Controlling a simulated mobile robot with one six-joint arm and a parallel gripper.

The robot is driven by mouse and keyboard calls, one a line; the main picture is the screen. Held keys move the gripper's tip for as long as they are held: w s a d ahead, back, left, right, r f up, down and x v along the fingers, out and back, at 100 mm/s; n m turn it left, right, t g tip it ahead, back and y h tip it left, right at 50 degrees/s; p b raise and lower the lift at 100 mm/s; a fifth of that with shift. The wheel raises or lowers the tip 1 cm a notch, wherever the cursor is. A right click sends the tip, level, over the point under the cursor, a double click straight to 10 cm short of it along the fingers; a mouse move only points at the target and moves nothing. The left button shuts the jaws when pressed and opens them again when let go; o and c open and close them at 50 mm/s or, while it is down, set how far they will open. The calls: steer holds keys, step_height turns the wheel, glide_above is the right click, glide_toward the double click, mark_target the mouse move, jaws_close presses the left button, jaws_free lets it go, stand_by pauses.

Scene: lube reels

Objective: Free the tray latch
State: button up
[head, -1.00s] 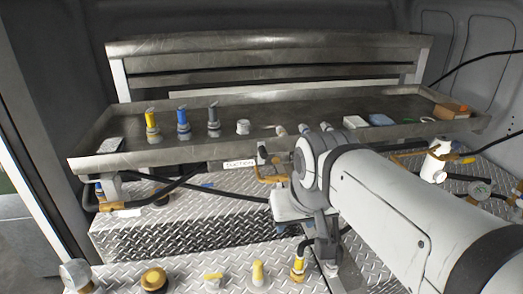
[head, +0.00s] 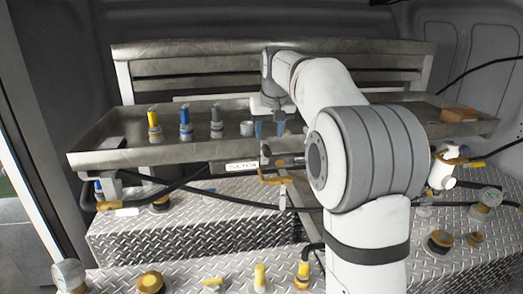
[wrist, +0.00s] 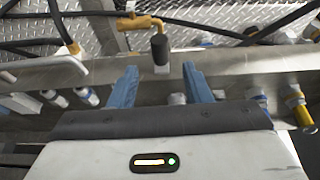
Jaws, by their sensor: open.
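The grey metal tray (head: 215,156) spans the back in the head view. A brass latch handle (head: 272,180) with a black grip (head: 265,150) sits at its front edge, near the middle. In the wrist view the brass handle (wrist: 140,22) and upright black grip (wrist: 159,47) lie just beyond the tray's edge (wrist: 225,68). My gripper (head: 269,130) hangs over the tray in the head view, its blue fingers pointing down. In the wrist view my gripper (wrist: 160,68) is open and empty. The black grip is lined up with the gap, beyond the fingertips, apart from them.
Yellow (head: 154,125), blue (head: 185,124) and grey (head: 216,122) nozzles stand on the tray's left half. More brass handles sit at the left (head: 107,205) and right (head: 449,160) ends. Black hoses run below. An orange-brown box (head: 459,114) lies at the tray's right.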

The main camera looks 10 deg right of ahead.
mark_target(267, 149)
steer(key=p+x, duration=0.1)
steer(key=x, duration=0.6)
steer(key=shift+f, duration=0.1)
jaws_close()
stand_by(0.3)
